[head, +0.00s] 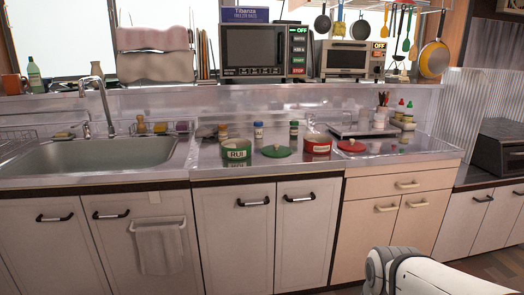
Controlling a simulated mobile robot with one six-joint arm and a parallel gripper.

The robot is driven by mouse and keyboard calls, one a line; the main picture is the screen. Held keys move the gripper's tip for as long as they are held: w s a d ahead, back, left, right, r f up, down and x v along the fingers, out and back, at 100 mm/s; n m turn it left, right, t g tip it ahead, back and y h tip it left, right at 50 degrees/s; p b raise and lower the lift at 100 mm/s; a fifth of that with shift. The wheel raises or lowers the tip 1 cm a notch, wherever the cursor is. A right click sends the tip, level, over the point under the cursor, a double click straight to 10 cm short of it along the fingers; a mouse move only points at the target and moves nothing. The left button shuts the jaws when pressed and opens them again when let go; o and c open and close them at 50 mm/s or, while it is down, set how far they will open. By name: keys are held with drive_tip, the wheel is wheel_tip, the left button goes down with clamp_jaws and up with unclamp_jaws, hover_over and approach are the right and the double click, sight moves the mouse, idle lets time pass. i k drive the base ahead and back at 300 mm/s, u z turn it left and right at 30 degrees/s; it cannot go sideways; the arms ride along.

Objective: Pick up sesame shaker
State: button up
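Two small shakers stand upright on the metal counter in the head view. One shaker (258,133) is pale with a bluish cap or label; the other shaker (294,131) has a dark green top. Their labels are too small to read, so I cannot tell which one holds sesame. Part of my own white arm shows at the bottom right, in front of the cabinets and well short of the shakers. My gripper's fingers are not in view.
A green pot marked RUI (237,155), a green lid (276,151), a red pot (317,149) and a red lid (351,145) sit near the shakers. The sink (110,158) is at left. A microwave (253,52) stands on the shelf above. Bottles and a tray are at right.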

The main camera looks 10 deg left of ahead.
sight(223, 132)
drive_tip(key=u, duration=0.3)
drive_tip(key=i, duration=0.95)
drive_tip(key=z, duration=0.4)
